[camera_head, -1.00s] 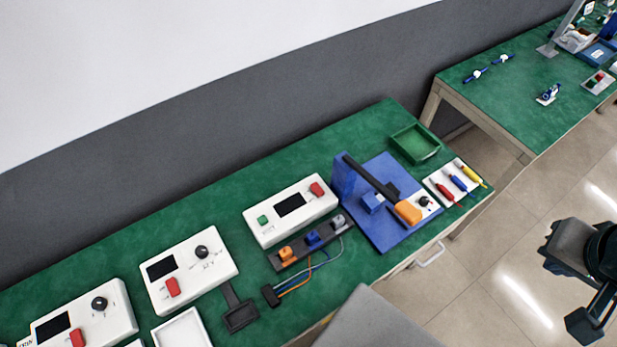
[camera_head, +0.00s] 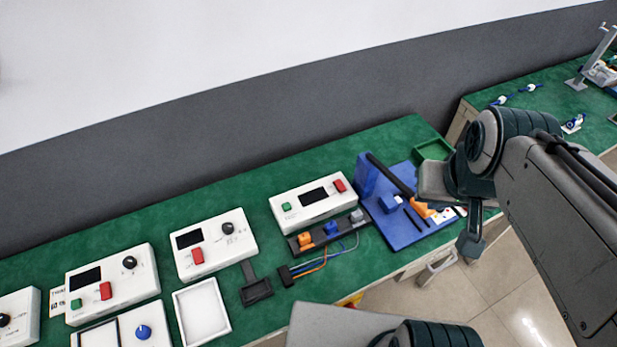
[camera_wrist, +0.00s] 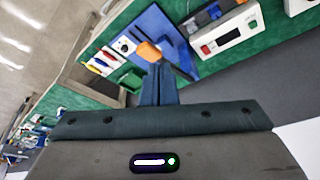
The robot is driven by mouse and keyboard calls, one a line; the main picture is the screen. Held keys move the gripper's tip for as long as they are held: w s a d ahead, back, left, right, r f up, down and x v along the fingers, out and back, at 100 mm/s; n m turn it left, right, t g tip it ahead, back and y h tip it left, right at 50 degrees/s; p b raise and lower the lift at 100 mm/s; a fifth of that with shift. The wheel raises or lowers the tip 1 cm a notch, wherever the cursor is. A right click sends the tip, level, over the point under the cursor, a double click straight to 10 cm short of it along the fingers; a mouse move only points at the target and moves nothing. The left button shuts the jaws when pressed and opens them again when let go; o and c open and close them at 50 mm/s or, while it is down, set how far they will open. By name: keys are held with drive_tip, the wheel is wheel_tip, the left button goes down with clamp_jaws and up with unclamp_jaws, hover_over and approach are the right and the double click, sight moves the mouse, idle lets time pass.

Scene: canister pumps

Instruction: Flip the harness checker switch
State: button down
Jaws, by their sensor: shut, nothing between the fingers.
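The harness checker (camera_head: 306,203) is a white box with a dark screen, a green button and a red switch (camera_head: 339,186) at its right end. It stands on the green bench, behind the dark strip of orange, blue and grey connectors. In the wrist view the checker (camera_wrist: 232,40) is at the upper right, with its red switch (camera_wrist: 205,50) facing my side. My gripper (camera_wrist: 158,66) is shut and empty, apart from the checker. In the head view my arm hides part of that fixture.
The blue fixture (camera_head: 397,233) with its black bar stands right of the checker. Cables and a dark plug lie in front. Similar white boxes (camera_head: 214,244) with red switches stand further left. A green tray (camera_head: 433,149) is at the back right.

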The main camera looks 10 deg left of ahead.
drive_tip(key=shift+a, duration=0.25)
drive_tip(key=n+g+b, duration=0.4)
drive_tip(key=n+b, duration=0.1)
drive_tip(key=n, duration=2)
hover_over(339, 182)
wheel_tip(339, 182, down, 15)
drive_tip(key=shift+f, duration=0.15)
wheel_tip(339, 182, down, 14)
drive_tip(key=shift+r+p, duration=0.1)
drive_tip(key=shift+p, duration=0.95)
drive_tip(key=shift+w, duration=0.1)
